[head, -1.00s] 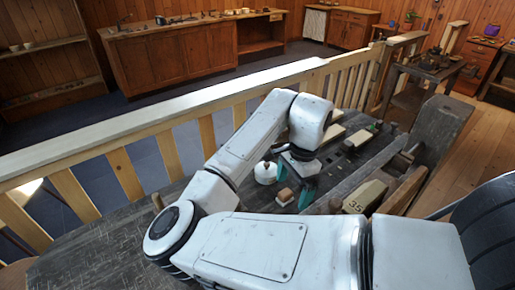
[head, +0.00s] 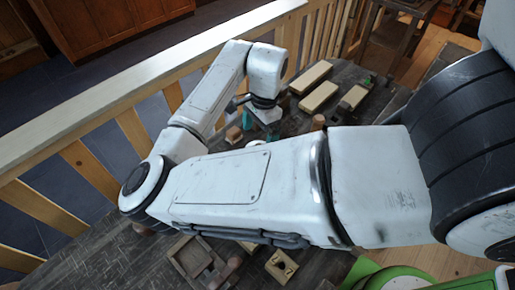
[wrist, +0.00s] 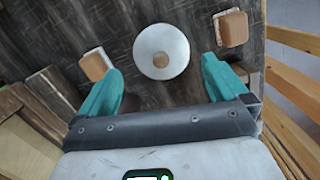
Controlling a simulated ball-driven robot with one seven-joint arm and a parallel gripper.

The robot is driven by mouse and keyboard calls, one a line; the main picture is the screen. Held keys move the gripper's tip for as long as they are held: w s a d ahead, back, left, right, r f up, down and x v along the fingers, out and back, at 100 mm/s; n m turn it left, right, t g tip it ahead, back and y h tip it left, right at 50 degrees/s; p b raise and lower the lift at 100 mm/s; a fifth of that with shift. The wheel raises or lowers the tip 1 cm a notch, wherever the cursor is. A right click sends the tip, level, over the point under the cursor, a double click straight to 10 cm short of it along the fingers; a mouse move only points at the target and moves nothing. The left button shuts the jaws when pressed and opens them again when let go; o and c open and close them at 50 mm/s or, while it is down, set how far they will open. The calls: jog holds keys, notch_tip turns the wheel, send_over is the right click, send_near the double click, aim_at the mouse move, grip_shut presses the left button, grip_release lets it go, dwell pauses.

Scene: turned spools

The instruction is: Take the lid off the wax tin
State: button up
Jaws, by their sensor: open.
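The wax tin appears to be the round white object with a wooden knob on its lid (wrist: 162,52), seen from above in the wrist view. It stands on the dark worktop, between and slightly beyond my fingertips. My gripper (wrist: 161,70) is open, with one teal finger on each side and nothing held. In the head view my gripper (head: 260,124) hangs over the worktop, and a small part of the white tin (head: 254,143) shows below it. My forearm hides the rest of the tin there. I cannot tell how high the fingers are.
Small wooden blocks stand close on both sides, one left (wrist: 96,64) and one right (wrist: 231,28) in the wrist view. Pale wooden bars (head: 318,96) lie farther back on the worktop. A wooden railing (head: 190,70) runs along the far edge.

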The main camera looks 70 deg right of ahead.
aim_at(258, 145)
jog(key=shift+w+f+p, duration=0.1)
jog(key=shift+f+p, duration=0.45)
jog(key=shift+f, duration=2.5)
